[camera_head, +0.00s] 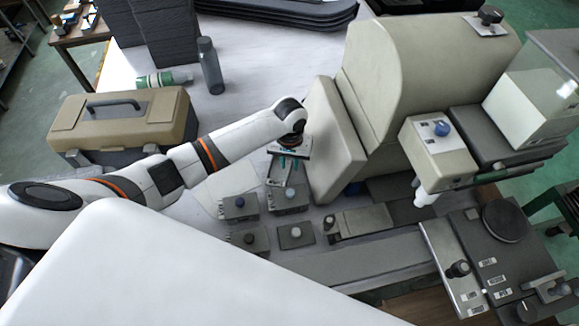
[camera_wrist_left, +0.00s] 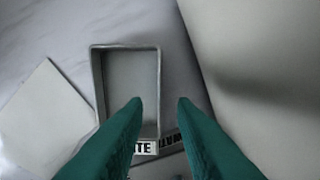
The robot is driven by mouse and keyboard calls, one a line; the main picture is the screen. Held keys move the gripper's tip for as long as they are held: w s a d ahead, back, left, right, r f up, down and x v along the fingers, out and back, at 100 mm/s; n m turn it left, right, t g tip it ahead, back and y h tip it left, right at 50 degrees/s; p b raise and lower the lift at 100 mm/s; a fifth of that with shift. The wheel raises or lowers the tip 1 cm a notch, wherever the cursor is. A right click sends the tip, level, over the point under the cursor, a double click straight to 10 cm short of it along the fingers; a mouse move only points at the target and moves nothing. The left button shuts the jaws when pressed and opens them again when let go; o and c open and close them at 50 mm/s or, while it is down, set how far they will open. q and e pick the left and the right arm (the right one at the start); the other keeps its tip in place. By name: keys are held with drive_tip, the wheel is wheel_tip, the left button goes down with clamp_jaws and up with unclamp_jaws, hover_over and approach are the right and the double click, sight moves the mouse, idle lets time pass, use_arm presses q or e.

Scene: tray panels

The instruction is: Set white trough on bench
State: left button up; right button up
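My left gripper (camera_head: 288,164) points down beside the big beige machine in the head view. In the left wrist view its two teal fingers (camera_wrist_left: 160,101) are spread apart with nothing between the tips. Below them is a rectangular open trough (camera_wrist_left: 97,85), grey in this light, with a label ending in "TE" on its near end. The left finger overlaps the trough in the picture; I see no grip on it. The bench (camera_head: 255,75) is a pale, marbled top. My right gripper is not in view.
The beige machine (camera_head: 325,140) stands close right of the gripper. Small grey knobbed boxes (camera_head: 240,207) sit nearer. A pale flat plate (camera_wrist_left: 45,115) lies left of the trough.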

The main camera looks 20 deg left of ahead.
sight(290, 170)
use_arm(q)
wheel_tip(290, 170, up, 9)
drive_tip(key=shift+f, duration=0.15)
